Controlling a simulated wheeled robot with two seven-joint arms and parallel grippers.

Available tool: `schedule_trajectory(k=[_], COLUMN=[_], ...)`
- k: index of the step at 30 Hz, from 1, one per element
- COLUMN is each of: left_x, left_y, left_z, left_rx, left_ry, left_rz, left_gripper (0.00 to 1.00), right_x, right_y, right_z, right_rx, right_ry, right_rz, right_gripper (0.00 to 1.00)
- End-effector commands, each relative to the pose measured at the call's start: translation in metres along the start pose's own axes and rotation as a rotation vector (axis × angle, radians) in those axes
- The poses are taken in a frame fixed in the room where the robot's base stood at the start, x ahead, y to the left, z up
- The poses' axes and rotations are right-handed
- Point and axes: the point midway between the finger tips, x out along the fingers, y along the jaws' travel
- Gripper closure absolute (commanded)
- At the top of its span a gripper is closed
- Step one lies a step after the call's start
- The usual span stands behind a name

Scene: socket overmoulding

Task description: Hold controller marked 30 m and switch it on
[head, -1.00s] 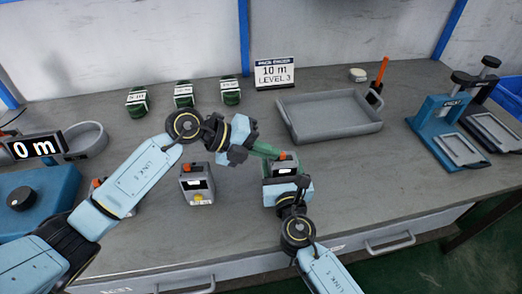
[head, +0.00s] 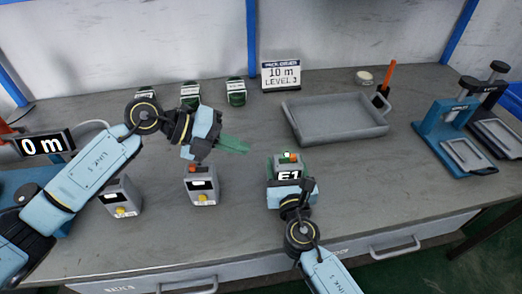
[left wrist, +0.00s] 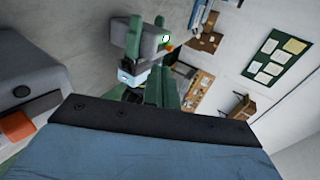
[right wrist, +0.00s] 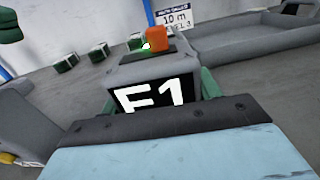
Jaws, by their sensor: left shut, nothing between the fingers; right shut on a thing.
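A grey controller (head: 287,160) with an orange switch is gripped by my right gripper (head: 290,187) above the front of the bench. Its display reads "E1" and a green lamp glows on top; both also show on the controller in the right wrist view (right wrist: 150,75). No 30 m mark is readable on it. My left gripper (head: 236,145) is shut and empty, left of this controller and apart from it. Two more grey controllers with yellow buttons stand on the bench, one in the middle (head: 201,187) and one farther left (head: 122,199), partly hidden by my left arm.
A sign (head: 281,75) reads "10 m LEVEL 3". A "0 m" display (head: 45,143) is at left.

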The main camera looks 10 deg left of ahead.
Motion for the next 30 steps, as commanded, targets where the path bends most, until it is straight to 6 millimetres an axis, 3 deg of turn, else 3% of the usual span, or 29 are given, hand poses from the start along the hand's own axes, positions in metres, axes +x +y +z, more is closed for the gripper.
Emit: schedule_trajectory(k=[3, 7, 21, 22, 27, 30], left_x=[-0.021, -0.033, -0.038, -0.038, -0.038, -0.038], left_y=[0.001, 0.001, 0.0, 0.0, 0.0, 0.0], left_z=[0.0, 0.0, 0.0, 0.0, 0.0, 0.0], left_rx=[-0.001, -0.001, -0.001, -0.001, -0.001, -0.001], left_ry=[0.0, 0.0, 0.001, 0.001, 0.001, 0.001], left_rz=[0.003, 0.001, 0.0, 0.0, 0.0, 0.0], left_gripper=[1.0, 1.0, 1.0, 1.0, 1.0, 1.0], right_x=[0.0, 0.0, 0.0, 0.0, 0.0, 0.0], right_y=[0.0, -0.001, -0.001, -0.001, -0.001, -0.001], right_z=[-0.001, -0.001, -0.001, -0.001, -0.001, 0.0], right_rx=[0.0, 0.0, 0.0, 0.0, 0.0, 0.0], right_ry=[0.001, 0.001, 0.001, 0.001, 0.001, 0.001], right_rz=[-0.001, -0.001, -0.002, -0.002, -0.002, -0.002], right_gripper=[0.64, 0.64, 0.64, 0.36, 0.14, 0.13])
